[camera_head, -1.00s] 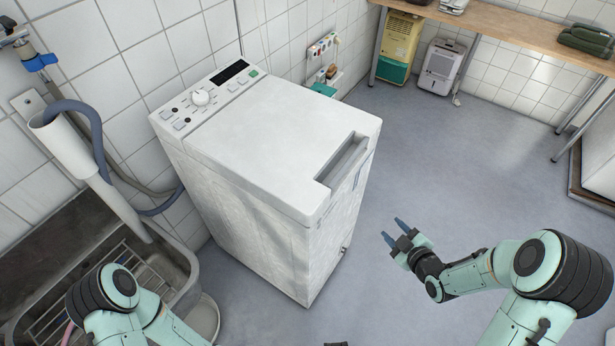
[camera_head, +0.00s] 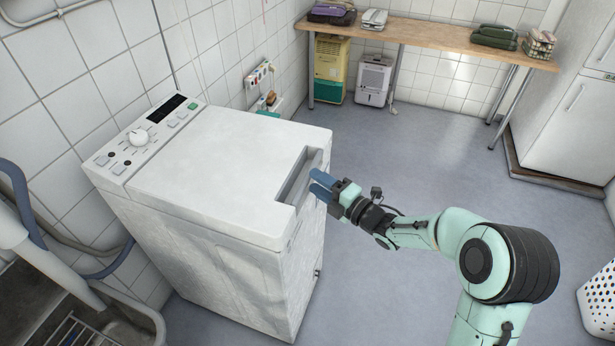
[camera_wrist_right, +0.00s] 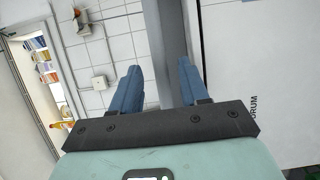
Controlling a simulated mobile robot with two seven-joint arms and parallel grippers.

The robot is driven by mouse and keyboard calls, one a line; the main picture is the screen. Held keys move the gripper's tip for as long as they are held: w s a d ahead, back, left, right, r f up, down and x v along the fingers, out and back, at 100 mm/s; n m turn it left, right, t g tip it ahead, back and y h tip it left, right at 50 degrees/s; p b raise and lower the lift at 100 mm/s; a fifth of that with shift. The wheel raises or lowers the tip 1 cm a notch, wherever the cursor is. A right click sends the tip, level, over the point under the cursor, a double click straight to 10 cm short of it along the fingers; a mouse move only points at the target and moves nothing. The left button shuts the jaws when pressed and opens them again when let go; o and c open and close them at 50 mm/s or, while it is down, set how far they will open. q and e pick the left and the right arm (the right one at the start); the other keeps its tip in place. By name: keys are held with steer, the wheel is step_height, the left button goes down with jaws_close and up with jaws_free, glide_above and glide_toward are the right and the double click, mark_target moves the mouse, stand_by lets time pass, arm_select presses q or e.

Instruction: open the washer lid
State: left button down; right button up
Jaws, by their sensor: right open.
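The white top-loading washer (camera_head: 240,237) stands against the tiled wall in the head view. Its lid (camera_head: 215,160) is shut and lies flat, with a recessed grip notch (camera_head: 302,183) at its front right edge. My right gripper (camera_head: 316,184) is at that notch, its two blue fingertips apart and empty. Whether the fingertips touch the lid cannot be told. In the right wrist view the open fingers (camera_wrist_right: 160,85) show with a grey strip between them and a white panel to the right. My left gripper is not in view.
The control panel (camera_head: 142,137) with a knob is along the washer's back. A sink (camera_head: 125,325) and grey hose are at lower left. A wooden table (camera_head: 430,38) stands at the back, and a white perforated basket (camera_head: 598,300) at right. The floor right of the washer is clear.

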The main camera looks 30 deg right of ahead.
steer(key=shift+x, duration=2)
